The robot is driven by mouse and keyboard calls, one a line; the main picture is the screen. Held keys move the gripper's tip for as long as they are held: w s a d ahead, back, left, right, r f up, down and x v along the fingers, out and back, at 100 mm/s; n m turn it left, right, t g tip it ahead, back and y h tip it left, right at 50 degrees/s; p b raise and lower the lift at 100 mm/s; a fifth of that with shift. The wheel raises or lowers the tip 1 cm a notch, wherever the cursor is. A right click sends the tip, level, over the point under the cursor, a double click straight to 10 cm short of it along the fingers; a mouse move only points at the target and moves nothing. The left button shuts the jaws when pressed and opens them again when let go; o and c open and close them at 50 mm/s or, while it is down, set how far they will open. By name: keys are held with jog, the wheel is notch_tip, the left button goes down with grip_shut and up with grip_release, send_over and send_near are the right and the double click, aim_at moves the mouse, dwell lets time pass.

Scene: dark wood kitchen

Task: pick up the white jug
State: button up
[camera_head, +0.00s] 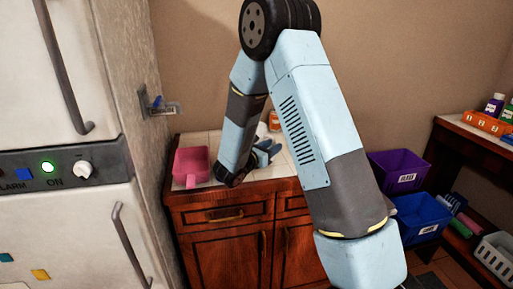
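My gripper (266,151) is low over the tiled top of the wooden cabinet, pointing to the right. Its fingers are small and partly hidden by my arm, so I cannot tell whether they are open or shut. A small pale shape (262,130) shows just behind the gripper, between my arm links. It may be the white jug, but most of it is hidden and I cannot tell whether the gripper touches it.
A pink container (191,166) stands at the left of the cabinet top (217,140). An orange item (274,121) stands at the back. A large white appliance (55,200) fills the left. Purple (397,170) and blue (420,216) bins are at the right, beside a dark shelf (470,137).

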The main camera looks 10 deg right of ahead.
jog(key=shift+w+d, duration=0.4)
jog(key=shift+d, duration=0.1)
grip_shut()
